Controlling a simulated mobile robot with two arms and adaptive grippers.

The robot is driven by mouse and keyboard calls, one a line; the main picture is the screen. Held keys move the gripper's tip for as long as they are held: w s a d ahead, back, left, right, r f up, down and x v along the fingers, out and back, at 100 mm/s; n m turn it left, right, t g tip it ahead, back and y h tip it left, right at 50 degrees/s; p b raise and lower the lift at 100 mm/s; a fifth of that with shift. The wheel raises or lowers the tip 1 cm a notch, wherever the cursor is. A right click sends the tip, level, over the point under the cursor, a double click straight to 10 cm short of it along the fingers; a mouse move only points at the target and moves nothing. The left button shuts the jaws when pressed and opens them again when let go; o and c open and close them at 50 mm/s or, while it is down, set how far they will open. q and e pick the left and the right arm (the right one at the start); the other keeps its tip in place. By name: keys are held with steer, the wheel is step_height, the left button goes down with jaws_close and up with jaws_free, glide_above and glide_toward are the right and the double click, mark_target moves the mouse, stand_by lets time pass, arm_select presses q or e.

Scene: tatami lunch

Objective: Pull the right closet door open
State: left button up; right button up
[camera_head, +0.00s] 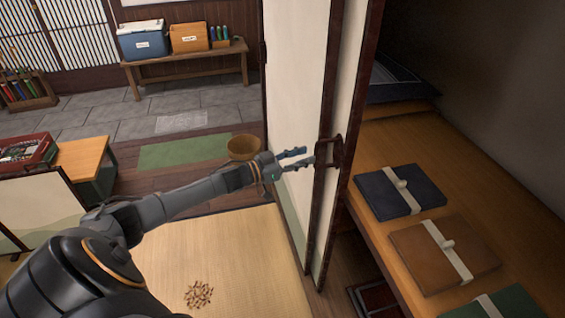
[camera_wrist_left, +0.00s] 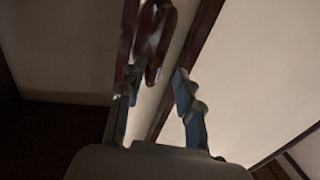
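The closet door (camera_head: 296,70) is a pale panel in a dark wood frame, seen at a steep angle right of centre in the head view. A second narrow pale panel (camera_head: 353,85) shows beside it. A dark looped handle (camera_head: 337,152) stands out from the dark frame; a dark red-brown handle (camera_wrist_left: 152,42) also shows in the wrist view. My left gripper (camera_head: 305,158) is open with its blue fingers pointing at the handle. In the wrist view the left finger is close to the handle's lower end; I cannot tell whether they touch. My right gripper is out of view.
Right of the panels, a wooden shelf (camera_head: 372,226) holds a dark blue bundle (camera_head: 402,193), a brown bundle (camera_head: 442,252) and a green bundle (camera_head: 500,305). A brown bowl (camera_head: 243,148) is behind my arm. Tatami (camera_head: 245,250) with small brown pieces (camera_head: 198,295) lies below.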

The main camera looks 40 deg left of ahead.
arm_select(q)
steer(key=v, duration=0.7)
steer(key=shift+s+a, duration=0.2)
steer(key=shift+s, duration=0.15)
